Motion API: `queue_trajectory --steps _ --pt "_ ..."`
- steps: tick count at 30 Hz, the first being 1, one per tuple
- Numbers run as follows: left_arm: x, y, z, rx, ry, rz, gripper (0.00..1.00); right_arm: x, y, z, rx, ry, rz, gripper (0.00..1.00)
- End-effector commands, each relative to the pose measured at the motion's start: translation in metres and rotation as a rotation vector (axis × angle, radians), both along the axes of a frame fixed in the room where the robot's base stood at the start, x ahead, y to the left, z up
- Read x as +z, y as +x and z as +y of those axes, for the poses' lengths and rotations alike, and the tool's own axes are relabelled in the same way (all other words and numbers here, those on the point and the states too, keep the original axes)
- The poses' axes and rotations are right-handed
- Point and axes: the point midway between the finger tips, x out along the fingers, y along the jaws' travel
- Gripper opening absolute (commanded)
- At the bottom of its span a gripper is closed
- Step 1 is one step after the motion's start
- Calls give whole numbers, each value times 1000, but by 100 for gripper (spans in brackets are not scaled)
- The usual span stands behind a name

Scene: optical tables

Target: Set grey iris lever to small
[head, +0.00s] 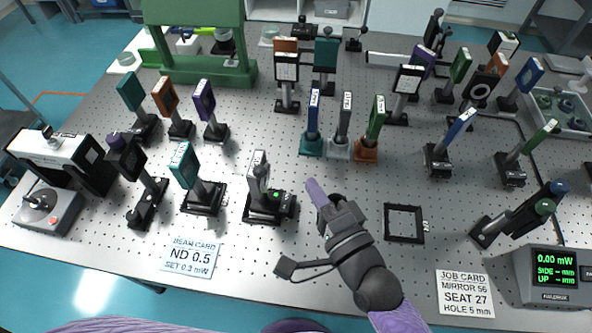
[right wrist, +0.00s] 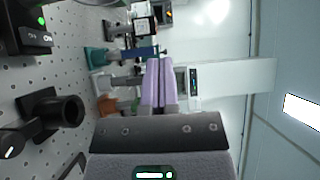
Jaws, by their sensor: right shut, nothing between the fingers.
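A grey upright plate on a black post mount (head: 258,168) stands near the front middle of the table. It is turned nearly edge-on and looks like the grey iris. I cannot make out its lever. Its black base (head: 262,208) carries a small green light. My right gripper (head: 314,186) is just right of this mount, with its purple fingers together and empty. The closed fingers also show in the right wrist view (right wrist: 158,84), apart from the mounts behind them. A second grey plate (head: 345,117) stands farther back on a light grey base. My left gripper is not in view.
Blue (head: 313,118) and green (head: 376,122) plates flank the second grey plate. A teal plate mount (head: 186,166) stands left of the front mount. A black square frame (head: 389,222) lies to the right. A beam card (head: 191,257) and job card (head: 465,293) lie along the front edge.

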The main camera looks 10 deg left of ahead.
Motion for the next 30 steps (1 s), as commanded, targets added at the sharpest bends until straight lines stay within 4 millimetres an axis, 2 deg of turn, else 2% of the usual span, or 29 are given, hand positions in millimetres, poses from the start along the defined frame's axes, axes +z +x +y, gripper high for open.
queue_trajectory --steps 11,15,18,30 --pt "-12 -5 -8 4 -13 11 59 1 69 46 0 -2 -2 0" --pt "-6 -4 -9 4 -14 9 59 2 48 60 0 -2 3 0" --pt "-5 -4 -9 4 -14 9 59 1 40 66 0 -3 1 0" --pt "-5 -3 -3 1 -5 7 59 1 35 69 0 -6 -3 0"
